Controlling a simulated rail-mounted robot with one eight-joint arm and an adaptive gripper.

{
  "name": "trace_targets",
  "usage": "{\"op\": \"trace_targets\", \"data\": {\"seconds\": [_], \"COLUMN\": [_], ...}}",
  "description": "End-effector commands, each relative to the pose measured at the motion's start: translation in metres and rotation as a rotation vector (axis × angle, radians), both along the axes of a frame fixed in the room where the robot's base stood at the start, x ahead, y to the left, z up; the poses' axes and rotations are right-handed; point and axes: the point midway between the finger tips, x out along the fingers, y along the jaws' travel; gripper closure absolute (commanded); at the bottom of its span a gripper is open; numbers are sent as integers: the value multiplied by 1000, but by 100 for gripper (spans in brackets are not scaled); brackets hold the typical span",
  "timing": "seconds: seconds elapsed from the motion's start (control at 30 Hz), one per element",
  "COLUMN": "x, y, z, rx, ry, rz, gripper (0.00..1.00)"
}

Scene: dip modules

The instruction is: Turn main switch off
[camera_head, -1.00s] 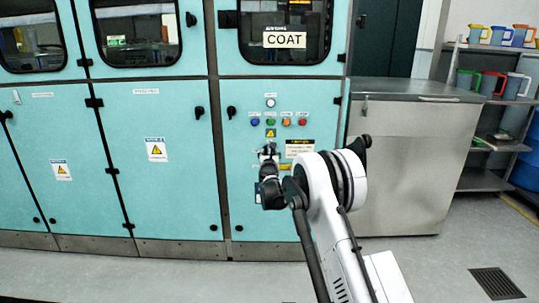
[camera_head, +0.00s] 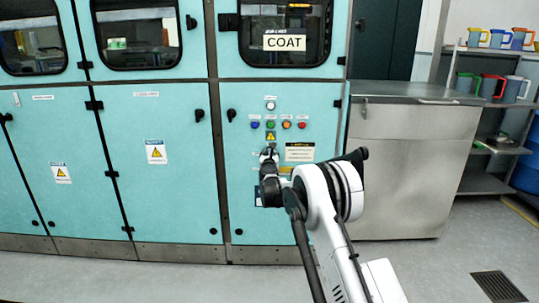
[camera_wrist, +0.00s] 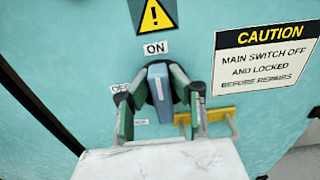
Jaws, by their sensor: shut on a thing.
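The main switch (camera_wrist: 158,83) is on the turquoise cabinet front in the wrist view, under a yellow warning triangle. Its grey handle stands roughly upright, its upper end just below the ON label (camera_wrist: 155,48). The OFF label (camera_wrist: 119,89) is to its left and partly covered by a finger. My gripper (camera_wrist: 160,76) is shut on the handle, with one finger on each side. In the head view my gripper (camera_head: 269,155) is at the panel below the coloured buttons, and the switch is mostly hidden behind it.
A caution sign (camera_wrist: 264,52) is right of the switch. A yellow bar (camera_wrist: 208,115) sits below right, close to my right finger. Coloured buttons (camera_head: 270,124) are above the switch. A steel cabinet (camera_head: 405,165) stands to the right, beside a shelf with jugs (camera_head: 490,84).

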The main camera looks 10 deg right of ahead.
Motion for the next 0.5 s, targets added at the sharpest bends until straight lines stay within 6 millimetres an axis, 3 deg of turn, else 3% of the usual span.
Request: {"op": "trace_targets", "data": {"seconds": [0.27,0.5], "x": [0,1], "y": [1,4], "z": [0,1], "rx": [-38,-173], "ry": [7,31], "rz": [0,0], "gripper": [100,100]}}
